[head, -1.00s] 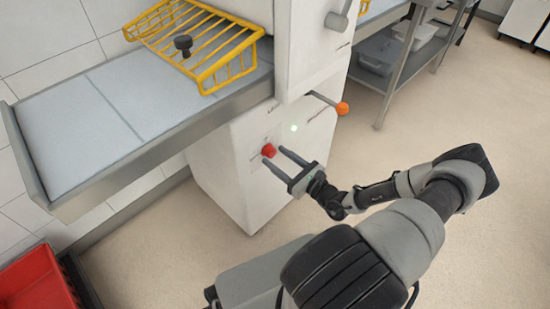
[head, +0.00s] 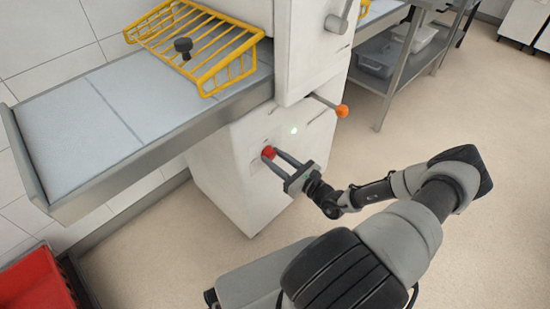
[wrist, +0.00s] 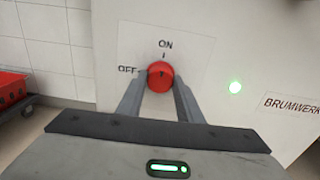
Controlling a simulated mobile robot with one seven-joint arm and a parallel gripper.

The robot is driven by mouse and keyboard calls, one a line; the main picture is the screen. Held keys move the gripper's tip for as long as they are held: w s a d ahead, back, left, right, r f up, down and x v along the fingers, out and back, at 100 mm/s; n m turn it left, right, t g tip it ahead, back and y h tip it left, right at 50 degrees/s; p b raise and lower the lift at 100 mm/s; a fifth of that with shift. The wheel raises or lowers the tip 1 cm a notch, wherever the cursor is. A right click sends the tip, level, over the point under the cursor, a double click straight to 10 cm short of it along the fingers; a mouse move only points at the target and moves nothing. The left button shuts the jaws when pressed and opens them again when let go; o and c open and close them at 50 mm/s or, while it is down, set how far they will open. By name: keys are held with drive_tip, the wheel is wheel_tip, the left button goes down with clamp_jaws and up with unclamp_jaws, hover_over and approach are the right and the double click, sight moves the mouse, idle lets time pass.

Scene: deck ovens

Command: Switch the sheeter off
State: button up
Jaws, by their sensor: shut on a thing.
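The sheeter (head: 230,190) is a white machine with a grey belt table (head: 110,110) to the left. Its red rotary knob (head: 268,152) is on the front of the base. In the wrist view the red knob (wrist: 160,77) sits between the labels ON, above, and OFF, to the left. The white mark on the knob seems to be on its lower part; I cannot tell the exact setting. My gripper (head: 277,160) is at the knob, and its two fingers (wrist: 160,88) are shut on the knob's sides. A green lamp (wrist: 235,87) glows to the right.
A yellow wire guard (head: 200,45) stands over the belt table. An orange-tipped lever (head: 342,110) sticks out right of the knob. A red crate (head: 35,282) is at lower left. A steel table (head: 405,60) stands at the back right. The floor to the right is clear.

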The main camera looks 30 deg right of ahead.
drive_tip(key=shift+r, duration=0.1)
drive_tip(key=n+p, duration=0.3)
drive_tip(key=shift+r, duration=0.15)
drive_tip(key=n+p, duration=0.4)
drive_tip(key=n, duration=0.1)
drive_tip(key=shift+n, duration=0.3)
drive_tip(key=n+p, duration=0.3)
drive_tip(key=n, duration=0.2)
drive_tip(key=shift+d+n+p, duration=0.1)
drive_tip(key=shift+n+p, duration=0.95)
drive_tip(key=shift+n, duration=0.95)
drive_tip(key=o, duration=1)
drive_tip(key=shift+o, duration=0.2)
drive_tip(key=shift+d+f, duration=0.1)
drive_tip(key=shift+f, duration=0.1)
